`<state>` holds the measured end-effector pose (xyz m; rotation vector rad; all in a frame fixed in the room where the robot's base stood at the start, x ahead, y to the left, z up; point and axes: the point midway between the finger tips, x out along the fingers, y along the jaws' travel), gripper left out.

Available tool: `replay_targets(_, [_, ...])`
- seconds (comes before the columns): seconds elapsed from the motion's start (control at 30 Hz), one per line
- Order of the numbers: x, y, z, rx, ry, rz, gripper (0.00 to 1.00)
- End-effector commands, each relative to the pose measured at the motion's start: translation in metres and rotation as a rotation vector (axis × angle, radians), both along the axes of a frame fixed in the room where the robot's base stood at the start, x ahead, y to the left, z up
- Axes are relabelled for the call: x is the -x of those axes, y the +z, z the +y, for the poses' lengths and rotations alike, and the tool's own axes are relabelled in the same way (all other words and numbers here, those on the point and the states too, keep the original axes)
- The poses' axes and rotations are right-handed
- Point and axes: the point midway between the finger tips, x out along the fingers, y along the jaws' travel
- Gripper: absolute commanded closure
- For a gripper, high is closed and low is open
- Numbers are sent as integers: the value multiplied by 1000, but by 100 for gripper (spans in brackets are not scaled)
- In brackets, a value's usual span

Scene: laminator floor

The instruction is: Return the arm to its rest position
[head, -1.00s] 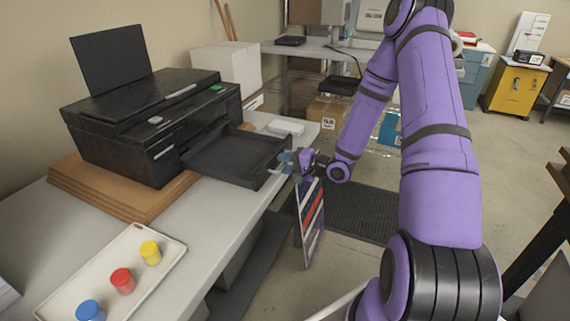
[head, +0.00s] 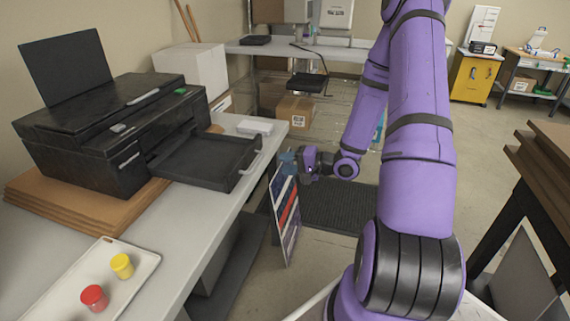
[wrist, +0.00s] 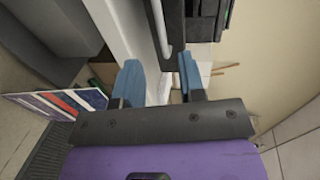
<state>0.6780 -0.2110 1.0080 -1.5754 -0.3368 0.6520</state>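My purple arm reaches down the right half of the head view, bent, with its wrist low beside the table. My gripper (head: 286,158) has blue fingers and points left, near the front of the printer's tray. In the wrist view my gripper (wrist: 162,80) is open, with a clear gap between its two blue fingers and nothing held there. The printer tray's handle and the white table edge show behind the fingers. In the head view a striped board (head: 286,215) stands just below my gripper; I cannot tell whether they touch.
The black printer (head: 110,135) sits on brown boards on the table (head: 185,225), its output tray (head: 205,163) extended. A white tray (head: 60,285) holds red and yellow jars. Brown stacked boards (head: 545,165) stand at right. Floor behind the arm is open near the yellow cabinet (head: 474,77).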

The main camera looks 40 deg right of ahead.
Motion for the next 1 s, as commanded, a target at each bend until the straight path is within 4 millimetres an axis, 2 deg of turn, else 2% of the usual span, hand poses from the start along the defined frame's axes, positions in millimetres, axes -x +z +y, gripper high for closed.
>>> replay_targets(0.37, [-1, 1, 0, 12, 0, 1, 63])
replay_targets(0.53, [-11, 12, 0, 162, -4, 10, 63])
replay_targets(0.77, [-27, 47, -4, 548, -18, 42, 63])
replay_targets(1.0, [-30, 99, -5, 900, -37, 88, 63])
